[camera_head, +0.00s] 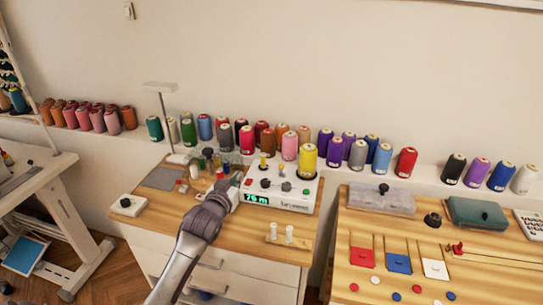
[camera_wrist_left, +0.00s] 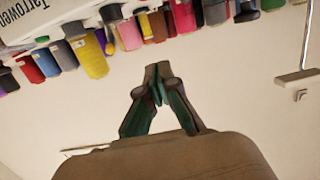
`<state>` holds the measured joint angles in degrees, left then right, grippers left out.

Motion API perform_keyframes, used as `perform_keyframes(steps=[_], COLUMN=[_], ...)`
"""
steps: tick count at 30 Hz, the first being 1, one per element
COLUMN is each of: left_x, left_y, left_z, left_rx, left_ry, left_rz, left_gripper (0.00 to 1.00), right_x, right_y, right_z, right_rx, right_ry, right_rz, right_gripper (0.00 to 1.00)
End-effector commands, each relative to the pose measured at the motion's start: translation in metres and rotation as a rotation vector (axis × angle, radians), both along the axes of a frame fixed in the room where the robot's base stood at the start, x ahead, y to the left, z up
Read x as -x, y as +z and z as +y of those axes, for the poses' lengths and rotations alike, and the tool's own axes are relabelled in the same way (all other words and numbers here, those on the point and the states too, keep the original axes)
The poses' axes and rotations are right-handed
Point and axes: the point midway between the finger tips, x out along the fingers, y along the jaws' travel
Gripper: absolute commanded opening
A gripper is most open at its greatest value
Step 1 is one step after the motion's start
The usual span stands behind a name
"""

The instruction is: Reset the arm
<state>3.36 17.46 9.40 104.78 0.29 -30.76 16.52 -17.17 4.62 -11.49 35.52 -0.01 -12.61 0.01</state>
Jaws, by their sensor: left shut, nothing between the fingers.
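My left arm comes in from the bottom of the head view, and its gripper (camera_head: 232,183) is at the left front of the white machine with the green display (camera_head: 275,190). In the left wrist view the two dark green fingers of the gripper (camera_wrist_left: 158,72) meet at their tips. Nothing shows between them. Behind them are the wall and a row of thread spools, seen upside down. My right gripper is in neither view.
A yellow spool (camera_head: 307,161) stands on the machine. Many spools line the wall ledge. Two white pegs (camera_head: 289,233) stand on the table front. The right table holds a grey box (camera_head: 382,201), a teal box (camera_head: 477,214) and red, blue and white cards.

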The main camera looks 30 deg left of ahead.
Motion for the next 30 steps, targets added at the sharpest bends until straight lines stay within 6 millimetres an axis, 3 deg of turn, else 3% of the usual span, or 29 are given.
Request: perform_keyframes(steps=[6, 10, 13, 15, 18, 24, 30], left_x=[0.003, 0.026, 0.067, 0.105, 0.156, 0.230, 0.287], left_y=[-0.005, -0.035, -0.073, -0.100, -0.124, -0.145, -0.150], left_z=[-0.004, -0.029, -0.063, -0.090, -0.121, -0.157, -0.181], left_rx=[-0.001, -0.002, -0.006, -0.008, -0.010, -0.007, 0.001], left_ry=[-0.004, -0.030, -0.069, -0.104, -0.153, -0.225, -0.285], left_rz=[0.016, 0.130, 0.298, 0.435, 0.600, 0.818, 0.974], left_gripper=[0.00, 0.00, 0.00, 0.00, 0.00, 0.00, 0.00], right_x=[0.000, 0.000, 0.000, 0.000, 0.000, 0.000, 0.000], right_y=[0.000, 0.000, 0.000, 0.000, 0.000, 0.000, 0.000], right_z=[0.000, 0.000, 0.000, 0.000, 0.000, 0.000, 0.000], right_rx=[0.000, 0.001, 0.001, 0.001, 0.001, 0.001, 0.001], right_ry=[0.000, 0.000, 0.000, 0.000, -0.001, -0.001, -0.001], right_rz=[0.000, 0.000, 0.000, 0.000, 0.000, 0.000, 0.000], right_gripper=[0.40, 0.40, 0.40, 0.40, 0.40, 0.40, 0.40])
